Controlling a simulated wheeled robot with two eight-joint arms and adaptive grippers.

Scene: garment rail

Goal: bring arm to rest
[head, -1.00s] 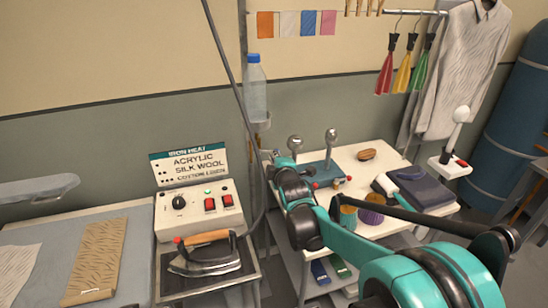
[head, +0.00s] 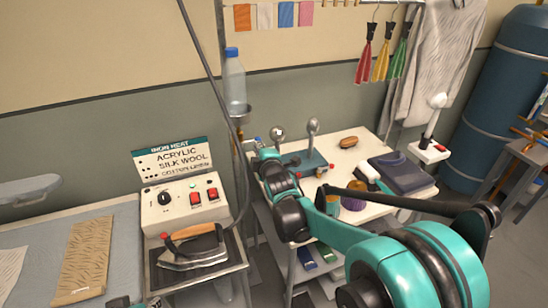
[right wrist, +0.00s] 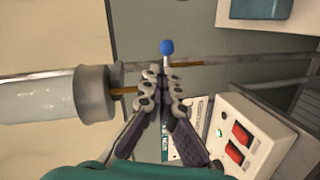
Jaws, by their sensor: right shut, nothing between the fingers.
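My right arm reaches in from the lower right of the head view, and its wrist end (head: 268,165) is over the left back of the white table. The fingers are hard to make out there. In the right wrist view my right gripper (right wrist: 163,78) is shut and empty, its fingertips together. A blue ball (right wrist: 166,47) shows beyond the fingertips; I cannot tell whether they touch it. Small dark and teal parts at the bottom left edge of the head view may belong to my left arm; no jaws can be made out.
The white table (head: 338,165) holds a brush, folded dark cloth and thread spools. Clothes hang at the back right.

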